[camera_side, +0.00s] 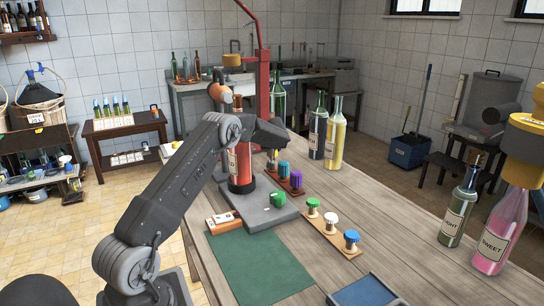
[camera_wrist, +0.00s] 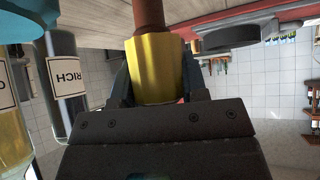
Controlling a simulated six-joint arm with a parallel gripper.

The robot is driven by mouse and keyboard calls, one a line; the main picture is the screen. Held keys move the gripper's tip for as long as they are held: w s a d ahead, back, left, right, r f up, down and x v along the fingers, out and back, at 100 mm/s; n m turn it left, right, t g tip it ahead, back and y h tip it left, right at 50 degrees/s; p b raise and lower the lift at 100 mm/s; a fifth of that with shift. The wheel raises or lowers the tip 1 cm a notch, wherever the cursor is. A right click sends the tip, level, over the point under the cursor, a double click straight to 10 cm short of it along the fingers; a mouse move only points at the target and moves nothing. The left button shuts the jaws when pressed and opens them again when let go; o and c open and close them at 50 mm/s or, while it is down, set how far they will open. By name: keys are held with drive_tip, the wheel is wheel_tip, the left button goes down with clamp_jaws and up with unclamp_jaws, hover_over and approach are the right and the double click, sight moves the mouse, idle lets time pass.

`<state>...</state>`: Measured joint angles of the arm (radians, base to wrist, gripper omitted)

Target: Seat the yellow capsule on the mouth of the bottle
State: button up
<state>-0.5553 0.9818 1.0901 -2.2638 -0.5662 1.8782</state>
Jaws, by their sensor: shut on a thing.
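In the wrist view, my gripper (camera_wrist: 156,78) has a dark finger on each side of the yellow capsule (camera_wrist: 153,62) and is shut on it. A brown-red neck (camera_wrist: 149,14) lies in line with the capsule and meets its far end; I cannot tell how far the capsule sits over it. In the side view, the red bottle (camera_side: 242,180) stands upright on a grey base, partly hidden behind my arm. The capsule and my fingertips are hidden there by my wrist.
A green knob (camera_side: 278,199) sits on the grey base (camera_side: 258,213). Racks of coloured stoppers (camera_side: 331,228) stand to its right. A dark bottle (camera_side: 318,130) and a yellow bottle (camera_side: 335,140) stand behind. The green mat (camera_side: 258,265) is clear.

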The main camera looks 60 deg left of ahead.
drive_tip(key=r, duration=0.8)
drive_tip(key=shift+s+d, duration=0.1)
drive_tip(key=shift+s, duration=0.15)
drive_tip(key=s+d+r+n+g+y, duration=0.15)
drive_tip(key=s+r, duration=0.25)
drive_tip(key=r, duration=0.5)
wheel_tip(320, 180, up, 19)
drive_tip(key=n+g, duration=0.3)
drive_tip(key=n, duration=0.2)
hover_over(236, 95)
drive_tip(key=a, duration=0.1)
drive_tip(key=shift+w+a+m+h, duration=0.1)
drive_tip(key=shift+a+m+h, duration=0.15)
drive_tip(key=shift+h, duration=0.1)
drive_tip(key=shift+f, duration=3.4)
drive_tip(key=shift+f, duration=2.95)
drive_tip(key=o, duration=1)
